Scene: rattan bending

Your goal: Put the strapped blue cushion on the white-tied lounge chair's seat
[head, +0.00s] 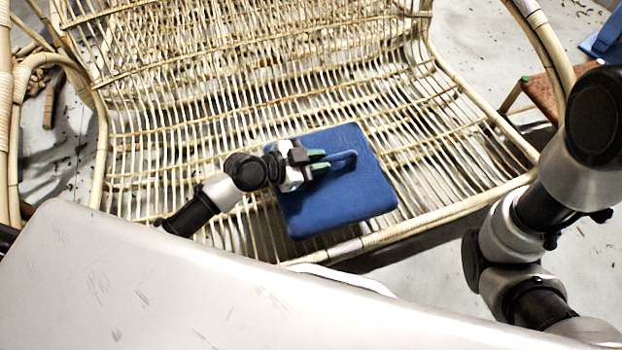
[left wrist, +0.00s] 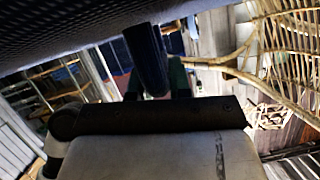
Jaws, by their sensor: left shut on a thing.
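The blue cushion (head: 345,205) is a square pad with a blue strap (head: 345,158) on top. It is over the front middle of the rattan lounge chair's seat (head: 440,130), near the front rail; I cannot tell whether it touches the slats. A pale white wrap (head: 345,249) shows on that rail. My left gripper (head: 320,163), with green fingertips, is shut on the strap. In the left wrist view the strap (left wrist: 148,60) is between the fingers, and a dark cushion face (left wrist: 70,35) fills the top left. My right arm shows at the right, but its gripper is out of view.
The chair's curved arms rise at left and right (head: 550,55), and its slatted back is at the top. A brown woven stool (head: 548,95) with a blue item (head: 605,42) stands at the far right. Wood pieces (head: 50,100) lie on the left floor. The seat's right part is bare.

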